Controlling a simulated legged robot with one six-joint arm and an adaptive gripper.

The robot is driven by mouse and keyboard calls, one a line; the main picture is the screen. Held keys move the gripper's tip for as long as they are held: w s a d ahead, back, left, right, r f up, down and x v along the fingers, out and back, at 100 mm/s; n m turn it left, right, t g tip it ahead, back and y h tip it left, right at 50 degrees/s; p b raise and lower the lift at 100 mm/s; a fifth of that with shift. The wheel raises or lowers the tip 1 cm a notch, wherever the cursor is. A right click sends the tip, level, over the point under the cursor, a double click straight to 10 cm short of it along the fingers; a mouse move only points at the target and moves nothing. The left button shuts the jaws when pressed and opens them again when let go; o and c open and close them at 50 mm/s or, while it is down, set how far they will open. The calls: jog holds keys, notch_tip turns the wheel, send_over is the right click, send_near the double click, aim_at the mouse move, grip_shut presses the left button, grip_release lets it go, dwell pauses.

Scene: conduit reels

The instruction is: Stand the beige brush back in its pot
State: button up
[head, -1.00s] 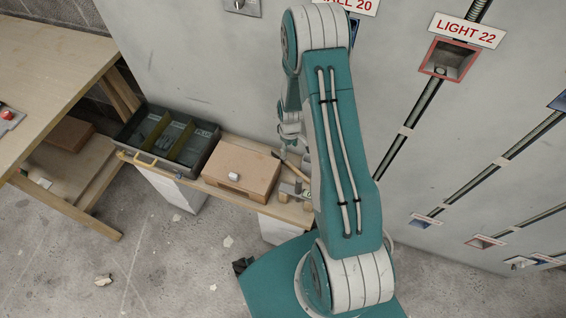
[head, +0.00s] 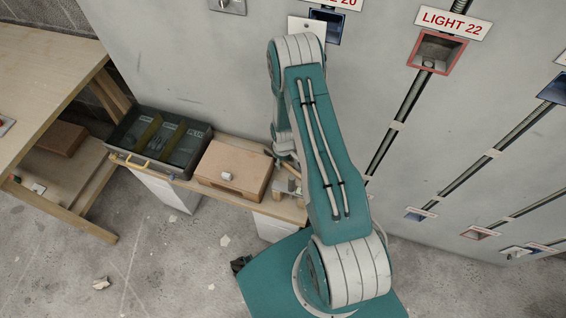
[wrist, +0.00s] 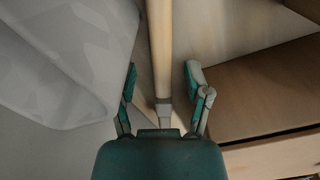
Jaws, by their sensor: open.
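The beige brush shows in the wrist view as a long pale handle (wrist: 160,45) with a grey lower section near the palm. My gripper (wrist: 162,72) is open, with one finger on each side of the handle. Gaps show between the handle and both fingers, so it does not look gripped. In the head view my arm hides most of the gripper, at the right end of the low bench (head: 240,205). I cannot make out the pot in either view.
A brown box (head: 234,168) stands on the bench, left of my arm, with a dark tray of compartments (head: 130,158) further left. The box is close on the right in the wrist view (wrist: 265,90). A grey wall (head: 200,70) rises behind. A wooden table (head: 40,55) stands left.

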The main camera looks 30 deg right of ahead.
jog(key=c, duration=0.7)
jog(key=shift+a, duration=0.15)
grip_shut()
jog(key=shift+r, duration=0.15)
